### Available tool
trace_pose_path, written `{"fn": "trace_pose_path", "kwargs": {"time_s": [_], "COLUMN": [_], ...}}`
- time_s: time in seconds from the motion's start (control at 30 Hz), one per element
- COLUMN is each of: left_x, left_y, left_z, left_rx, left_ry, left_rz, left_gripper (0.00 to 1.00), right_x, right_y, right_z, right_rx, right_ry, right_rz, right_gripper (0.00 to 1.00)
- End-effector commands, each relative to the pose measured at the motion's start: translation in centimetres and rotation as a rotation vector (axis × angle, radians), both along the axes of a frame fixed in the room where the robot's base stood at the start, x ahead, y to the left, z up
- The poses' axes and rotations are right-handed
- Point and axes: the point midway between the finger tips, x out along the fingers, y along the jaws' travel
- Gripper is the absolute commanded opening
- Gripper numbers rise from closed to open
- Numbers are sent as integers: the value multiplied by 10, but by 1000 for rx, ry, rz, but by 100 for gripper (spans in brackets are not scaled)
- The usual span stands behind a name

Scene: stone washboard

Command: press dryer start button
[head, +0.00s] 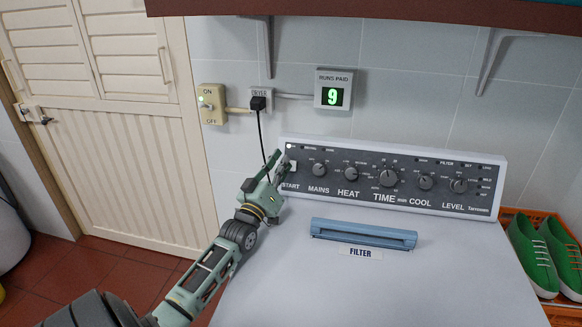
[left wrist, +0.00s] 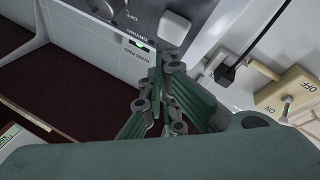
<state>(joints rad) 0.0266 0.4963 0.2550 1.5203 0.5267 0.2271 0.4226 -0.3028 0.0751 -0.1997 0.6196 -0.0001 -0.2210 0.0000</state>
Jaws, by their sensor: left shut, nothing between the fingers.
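The dryer's control panel (head: 395,178) is dark grey with a white frame and a row of round knobs. The start button (head: 291,168) is a pale square above the word START at the panel's left end. It also shows in the left wrist view as a white block (left wrist: 175,26). My left gripper (head: 277,162) is shut and empty, its tips at the panel's left end close beside the button. In the left wrist view the tips (left wrist: 166,57) are just below the button; I cannot tell whether they touch it. My right gripper is not in view.
A runs-paid display (head: 333,91) reads 9 on the tiled wall. A lit ON/OFF switch (head: 212,104) and a plugged socket (head: 260,98) are beside it; the black cord hangs behind my gripper. A blue filter handle (head: 363,233) lies on the dryer top. A shelf (head: 400,10) overhangs.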

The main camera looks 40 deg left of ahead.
Motion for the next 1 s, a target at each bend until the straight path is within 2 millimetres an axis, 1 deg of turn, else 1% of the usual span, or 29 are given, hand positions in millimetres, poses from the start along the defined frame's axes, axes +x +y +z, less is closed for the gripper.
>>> {"fn": "trace_pose_path", "kwargs": {"time_s": [0.4,0.8,1.0], "left_x": [0,0,4], "left_y": [0,0,2], "left_z": [0,0,-3], "left_rx": [0,0,0], "left_ry": [0,0,-1], "left_rz": [0,0,0], "left_gripper": [0,0,0], "right_x": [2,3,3], "right_y": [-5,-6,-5], "right_z": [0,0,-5], "right_rx": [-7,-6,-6], "right_ry": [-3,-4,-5], "right_rz": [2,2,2], "right_gripper": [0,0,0]}}
